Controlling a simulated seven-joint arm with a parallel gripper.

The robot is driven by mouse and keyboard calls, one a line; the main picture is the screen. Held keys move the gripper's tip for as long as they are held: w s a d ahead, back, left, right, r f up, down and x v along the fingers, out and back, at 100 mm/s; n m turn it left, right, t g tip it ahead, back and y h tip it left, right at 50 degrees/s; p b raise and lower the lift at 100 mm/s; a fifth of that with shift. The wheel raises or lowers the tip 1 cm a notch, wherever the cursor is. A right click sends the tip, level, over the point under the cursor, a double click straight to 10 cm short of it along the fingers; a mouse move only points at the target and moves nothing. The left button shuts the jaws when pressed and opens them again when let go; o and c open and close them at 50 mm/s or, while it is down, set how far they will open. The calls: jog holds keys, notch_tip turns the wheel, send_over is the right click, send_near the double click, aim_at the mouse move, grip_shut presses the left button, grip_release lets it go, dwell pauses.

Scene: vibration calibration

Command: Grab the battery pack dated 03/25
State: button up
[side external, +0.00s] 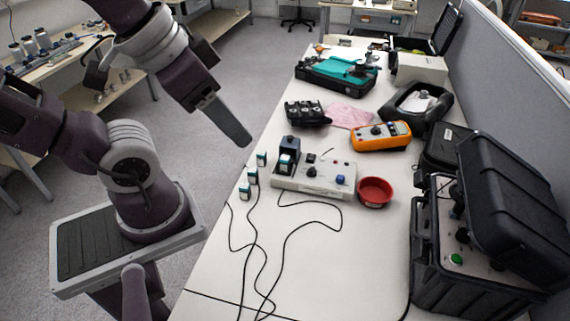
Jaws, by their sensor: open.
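Three small battery packs with white and teal labels stand in a row near the table's left edge: a far one (262,158), a middle one (252,177) and a near one (244,191). Another similar pack (285,163) sits at the dark holder on the left end of the grey control box (315,180). The dates on the labels are too small to read. My gripper (238,133) is open and empty, up and left of the packs and apart from them. It is seen edge-on, so the gap between its fingers is hidden.
A red bowl (375,191) stands right of the control box. An orange multimeter (381,136), a pink cloth (349,116) and a black device (306,113) lie behind. Black cables (312,223) cross the near table. A large black case (480,230) fills the right side.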

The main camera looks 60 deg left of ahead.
jog(key=s+a+f+m+g+y, duration=0.1)
jog(key=a+f+m+g+y, duration=0.1)
jog(key=a+f+g+y, duration=0.3)
jog(key=s+a+f+m+g+y, duration=0.1)
jog(key=a+f+m+g+y, duration=0.15)
jog(key=a, duration=0.55)
jog(key=m+t+y, duration=0.7)
jog(key=m+t, duration=0.2)
jog(key=m, duration=0.8)
send_over(284, 160)
jog(key=s, duration=0.6)
notch_tip(284, 160, down, 11)
jog(key=w+d+f+m+t+h, duration=0.1)
jog(key=d+f+m+h, duration=0.15)
jog(key=f, duration=0.35)
jog(key=w+d+f+m+t+h, duration=0.1)
jog(key=w+f+m+t+h, duration=0.15)
jog(key=f, duration=0.35)
jog(key=shift+m+g, duration=0.35)
jog(key=shift+g, duration=0.05)
jog(key=x, duration=0.4)
jog(key=s+f+x, duration=0.1)
jog(key=x, duration=0.1)
jog(key=shift+w+a+f, duration=0.15)
jog(key=shift+w+a, duration=0.05)
jog(key=shift+a, duration=0.1)
